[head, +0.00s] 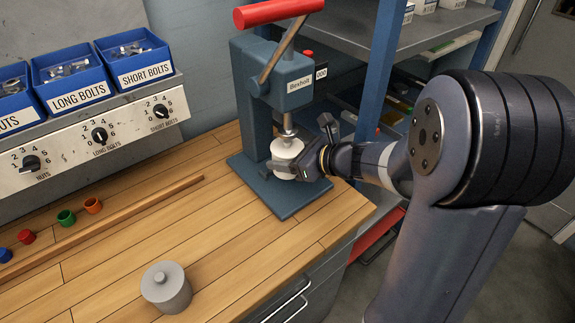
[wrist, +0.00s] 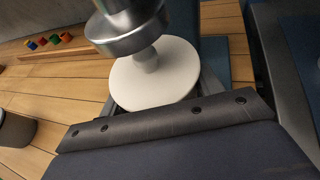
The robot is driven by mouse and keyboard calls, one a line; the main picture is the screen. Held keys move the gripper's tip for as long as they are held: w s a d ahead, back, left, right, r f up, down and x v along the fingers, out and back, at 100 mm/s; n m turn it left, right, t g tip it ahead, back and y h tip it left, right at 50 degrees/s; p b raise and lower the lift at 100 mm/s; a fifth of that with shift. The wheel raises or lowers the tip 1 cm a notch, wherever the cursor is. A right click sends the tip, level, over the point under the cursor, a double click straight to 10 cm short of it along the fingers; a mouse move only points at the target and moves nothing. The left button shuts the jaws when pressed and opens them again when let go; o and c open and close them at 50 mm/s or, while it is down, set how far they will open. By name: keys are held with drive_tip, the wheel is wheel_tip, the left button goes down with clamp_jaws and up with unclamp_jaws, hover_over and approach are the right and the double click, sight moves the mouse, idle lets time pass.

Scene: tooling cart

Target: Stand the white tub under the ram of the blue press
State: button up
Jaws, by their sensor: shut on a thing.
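The blue press (head: 270,75) stands at the back right of the wooden bench, with a red handle on its lever. The white tub (head: 287,152) is over the press's base plate (head: 290,200), directly below the ram (head: 288,125). My gripper (head: 290,168) is shut on the tub from the right. In the wrist view the tub's round white lid with its knob (wrist: 155,80) lies just under the metal ram (wrist: 130,25). The ram seems very close to the knob, and I cannot tell if they touch. The tub's underside is hidden by my gripper.
A grey lidded tub (head: 166,287) stands on the bench's front part. Small coloured cups (head: 66,217) line up along a wooden strip (head: 130,218) at the left. Blue bolt bins (head: 70,72) sit above a dial panel. A grey shelf rack (head: 420,40) stands at the right.

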drive_tip(key=shift+d+f, duration=0.1)
drive_tip(key=shift+f, duration=1.65)
drive_tip(key=shift+f, duration=0.15)
drive_tip(key=o, duration=1)
drive_tip(key=shift+b, duration=0.3)
drive_tip(key=shift+c, duration=0.2)
drive_tip(key=shift+r, duration=0.25)
drive_tip(key=v, duration=1.2)
drive_tip(key=shift+p, duration=0.4)
